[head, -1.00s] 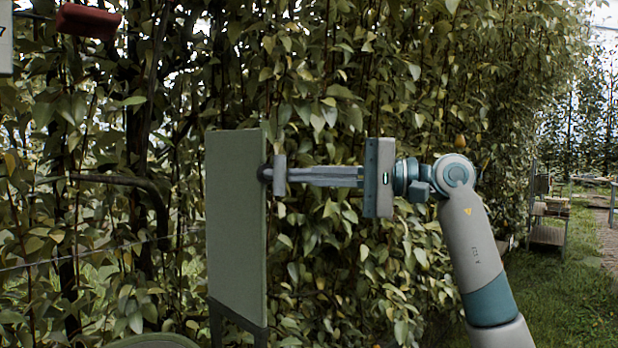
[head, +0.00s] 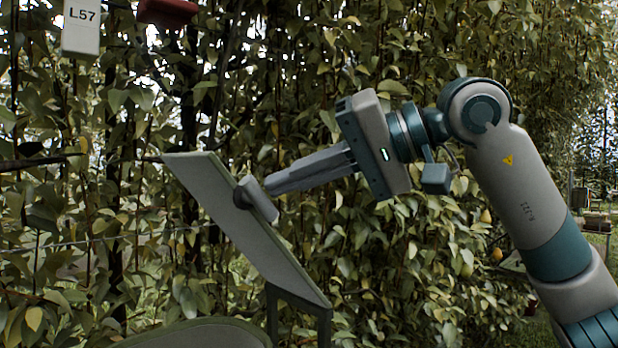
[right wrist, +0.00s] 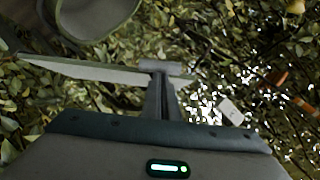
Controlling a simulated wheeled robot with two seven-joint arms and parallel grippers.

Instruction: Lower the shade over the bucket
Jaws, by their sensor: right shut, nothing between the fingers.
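The shade is a flat grey-green panel (head: 218,215), tilted with its upper end leaning left above the bucket and its lower right end at a dark frame (head: 300,312). My left gripper is out of view.
Dense leafy pear branches fill the background close behind the shade. A white L57 tag (head: 82,27) and a red object (head: 168,12) hang at the upper left. A few pears (head: 466,271) hang at the right. A distant stand (head: 597,222) is at the right edge.

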